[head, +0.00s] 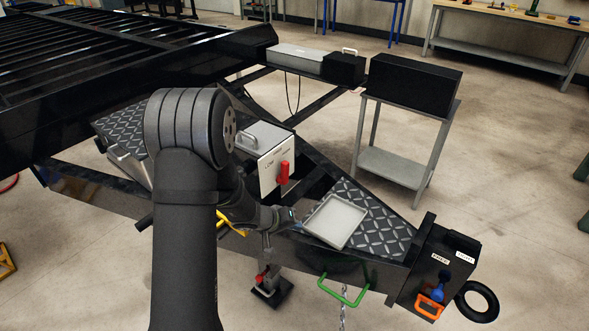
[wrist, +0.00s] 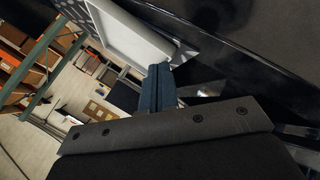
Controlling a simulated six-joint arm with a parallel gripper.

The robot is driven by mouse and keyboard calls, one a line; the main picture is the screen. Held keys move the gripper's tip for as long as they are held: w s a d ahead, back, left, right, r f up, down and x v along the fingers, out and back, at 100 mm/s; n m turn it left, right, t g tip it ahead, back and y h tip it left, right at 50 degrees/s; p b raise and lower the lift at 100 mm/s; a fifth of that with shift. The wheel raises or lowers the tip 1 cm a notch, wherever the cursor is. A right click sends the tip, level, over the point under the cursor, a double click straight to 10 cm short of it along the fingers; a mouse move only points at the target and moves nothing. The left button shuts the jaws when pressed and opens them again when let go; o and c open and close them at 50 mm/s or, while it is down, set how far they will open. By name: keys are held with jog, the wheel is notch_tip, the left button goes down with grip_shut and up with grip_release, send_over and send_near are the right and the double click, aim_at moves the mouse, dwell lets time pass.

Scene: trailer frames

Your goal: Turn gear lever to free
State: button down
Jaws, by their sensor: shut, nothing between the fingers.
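A black box at the trailer's front right has two small white labels, the left one seeming to read "FREE" (head: 440,258). A lever with a blue knob (head: 437,291) is below the labels. A red handle (head: 284,172) stands upright on a white panel (head: 270,168) further back; I cannot tell which is the gear lever. My gripper (head: 298,220) is shut and empty beside the white tray, apart from both levers. In the wrist view its blue fingers (wrist: 160,75) are together near the tray's edge; no lever shows there.
The white tray (head: 354,236) lies on the diamond plate (head: 393,236); it also shows in the wrist view (wrist: 106,27). A green handle (head: 343,300) and an orange handle (head: 429,309) stick out in front. A grey stand (head: 392,166) holds a black box (head: 415,82) behind.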

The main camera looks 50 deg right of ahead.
aim_at(283, 173)
jog(key=d+m+t, duration=0.1)
jog(key=w+d+f+m+t+y, duration=0.1)
jog(key=d+m+t+y, duration=0.1)
jog(key=t, duration=0.1)
jog(key=shift+w+d+f+m, duration=0.25)
jog(key=shift+d+m, duration=0.1)
jog(key=shift+m, duration=0.05)
jog(key=w+d+r+m+t, duration=0.2)
jog(key=d+m+t, duration=0.2)
jog(key=d+t, duration=0.15)
jog(key=s+d+r+m+t+y, duration=0.1)
jog(key=s+r+m+t, duration=0.2)
jog(key=r+t, duration=0.2)
jog(key=s+d+r+m+t, duration=0.2)
jog(key=r+t, duration=0.3)
jog(key=r, duration=0.1)
jog(key=x, duration=0.9)
jog(key=shift+w+a+f, duration=0.1)
jog(key=shift+w, duration=0.25)
jog(key=shift+w+a, duration=0.1)
jog(key=shift+a, duration=1.85)
